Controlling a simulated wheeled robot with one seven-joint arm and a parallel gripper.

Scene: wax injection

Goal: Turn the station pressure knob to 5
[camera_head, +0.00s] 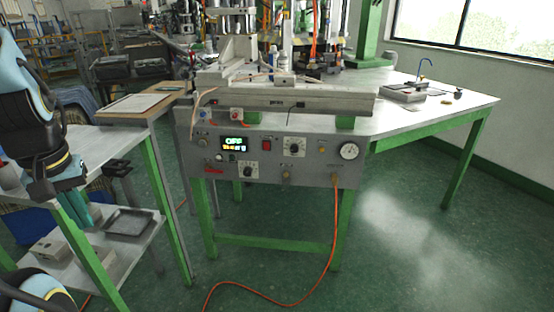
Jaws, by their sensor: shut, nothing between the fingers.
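The station's grey control panel (270,181) faces me at the front of the green-legged bench. A round white gauge (349,151) sits at the right end. The labels, the knobs' settings and the gauge reading are too small to read, so I cannot tell which knob is the pressure knob. My gripper (82,213) is at the far left, pointing down, apart from the panel, with its teal fingers shut and empty.
A lit display (234,144) and red switch (266,145) are on the panel. An orange hose (334,230) hangs from its right side to the floor. A side table (100,145) with a lower shelf stands left, near my arm. The floor before the panel is otherwise clear.

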